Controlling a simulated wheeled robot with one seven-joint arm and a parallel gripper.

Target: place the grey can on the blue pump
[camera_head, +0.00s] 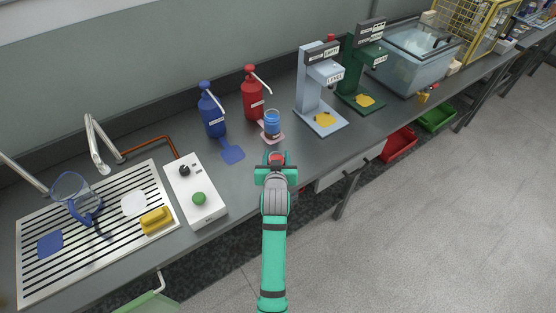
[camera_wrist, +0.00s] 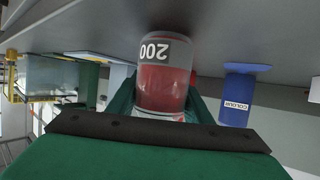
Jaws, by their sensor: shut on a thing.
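My gripper (camera_head: 277,162) is shut on a can (camera_wrist: 163,75) with a grey end, a grey label marked 200 and a red part; I take this as the grey can. In the head view it is mostly hidden by my gripper, with only a bit of red showing, at the bench's front edge. The blue pump (camera_head: 213,117) stands at the back of the bench, left of and beyond my gripper. A bare blue pad (camera_head: 232,154) lies at its foot. A blue body labelled COLOUR (camera_wrist: 238,97), apparently this pump, shows in the wrist view.
A red pump (camera_head: 252,95) stands right of the blue one. A blue can (camera_head: 271,123) stands on its pink pad, just beyond my gripper. Grey (camera_head: 307,85) and green (camera_head: 352,62) machines stand to the right. A white button box (camera_head: 195,190) and a drain rack (camera_head: 90,255) lie left.

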